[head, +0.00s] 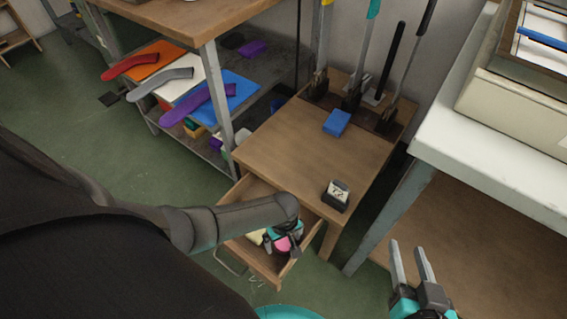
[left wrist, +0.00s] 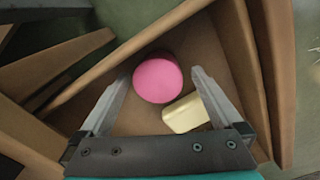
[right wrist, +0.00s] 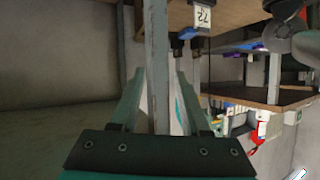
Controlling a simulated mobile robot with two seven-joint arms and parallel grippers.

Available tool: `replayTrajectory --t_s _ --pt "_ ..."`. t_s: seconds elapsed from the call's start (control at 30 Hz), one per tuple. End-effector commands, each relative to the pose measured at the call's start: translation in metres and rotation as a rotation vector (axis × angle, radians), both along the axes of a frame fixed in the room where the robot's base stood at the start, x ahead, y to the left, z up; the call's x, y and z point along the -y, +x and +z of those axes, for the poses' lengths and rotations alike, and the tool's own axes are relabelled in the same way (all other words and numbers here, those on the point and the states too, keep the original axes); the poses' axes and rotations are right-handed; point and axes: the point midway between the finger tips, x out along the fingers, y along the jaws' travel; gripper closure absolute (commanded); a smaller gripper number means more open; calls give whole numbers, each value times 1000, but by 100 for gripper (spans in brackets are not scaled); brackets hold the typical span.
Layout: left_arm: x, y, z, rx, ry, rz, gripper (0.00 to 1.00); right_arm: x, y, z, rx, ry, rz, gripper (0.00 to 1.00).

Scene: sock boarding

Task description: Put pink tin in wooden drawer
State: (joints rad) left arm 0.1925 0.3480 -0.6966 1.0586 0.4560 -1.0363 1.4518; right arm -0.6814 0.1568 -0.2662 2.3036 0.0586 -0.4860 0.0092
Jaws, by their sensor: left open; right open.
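The pink tin (left wrist: 158,79) lies inside the open wooden drawer (left wrist: 215,28), its round pink face up. It also shows in the head view (head: 283,244), partly hidden by my left gripper. My left gripper (left wrist: 158,84) is open over the drawer, with its fingers on either side of the tin; whether they touch it I cannot tell. The drawer (head: 240,190) is pulled out from the wooden table. My right gripper (head: 411,262) is open and empty at the lower right, away from the drawer. It also shows in the right wrist view (right wrist: 158,82).
A pale yellow block (left wrist: 186,113) lies in the drawer beside the tin. A blue block (head: 337,122) and a black device with a white display (head: 336,195) sit on the wooden table (head: 290,140). A white-topped bench (head: 500,160) stands to the right.

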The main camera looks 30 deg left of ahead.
Motion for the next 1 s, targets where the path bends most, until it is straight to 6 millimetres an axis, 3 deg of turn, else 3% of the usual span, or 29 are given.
replayTrajectory --t_s 0.57,1.0 --pt "0 0 29 0 0 -1 0 40 -17 -7 -310 -168 -34 54" --pt "0 0 52 0 0 0 0 75 -48 -3 -571 -274 -80 54"
